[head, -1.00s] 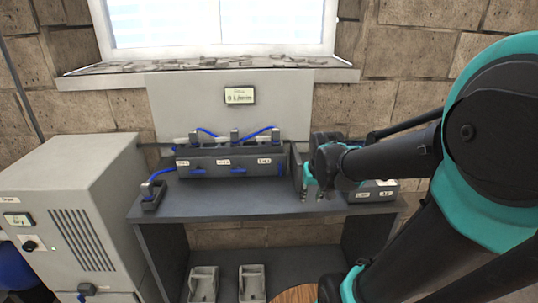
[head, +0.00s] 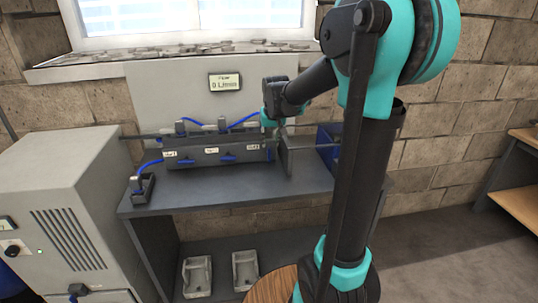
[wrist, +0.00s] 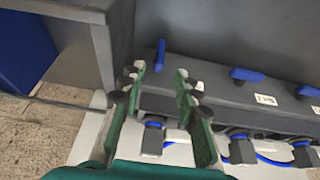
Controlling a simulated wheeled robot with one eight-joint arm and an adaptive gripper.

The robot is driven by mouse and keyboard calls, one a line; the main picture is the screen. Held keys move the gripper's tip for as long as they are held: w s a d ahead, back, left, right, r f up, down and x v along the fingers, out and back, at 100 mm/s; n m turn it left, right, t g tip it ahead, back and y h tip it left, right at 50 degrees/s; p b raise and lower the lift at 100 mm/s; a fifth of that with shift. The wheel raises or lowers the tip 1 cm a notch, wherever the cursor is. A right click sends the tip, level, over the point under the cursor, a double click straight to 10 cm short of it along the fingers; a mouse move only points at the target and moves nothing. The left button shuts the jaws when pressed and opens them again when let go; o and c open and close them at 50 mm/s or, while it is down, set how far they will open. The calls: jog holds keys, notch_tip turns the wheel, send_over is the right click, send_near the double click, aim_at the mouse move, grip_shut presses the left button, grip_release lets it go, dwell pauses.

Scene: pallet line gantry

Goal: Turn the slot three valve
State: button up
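The dark manifold (head: 200,159) stands on the bench with blue valve handles along its front. The slot three valve's blue handle (wrist: 160,55) shows in the wrist view, upright in the picture, while the slot two handle (wrist: 247,75) lies crosswise. The handle looks just beyond the tips; contact cannot be told. In the head view the fingers are partly hidden.
A grey upright plate (head: 300,158) stands close to the right of the manifold. A panel display (head: 226,82) hangs on the board behind, seeming to read 0. A grey cabinet (head: 70,200) is at left. Two grey trays (head: 197,276) lie below the bench.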

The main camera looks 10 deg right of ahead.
aim_at(270, 149)
jog(key=x, duration=0.9)
jog(key=shift+c, duration=0.6)
grip_shut()
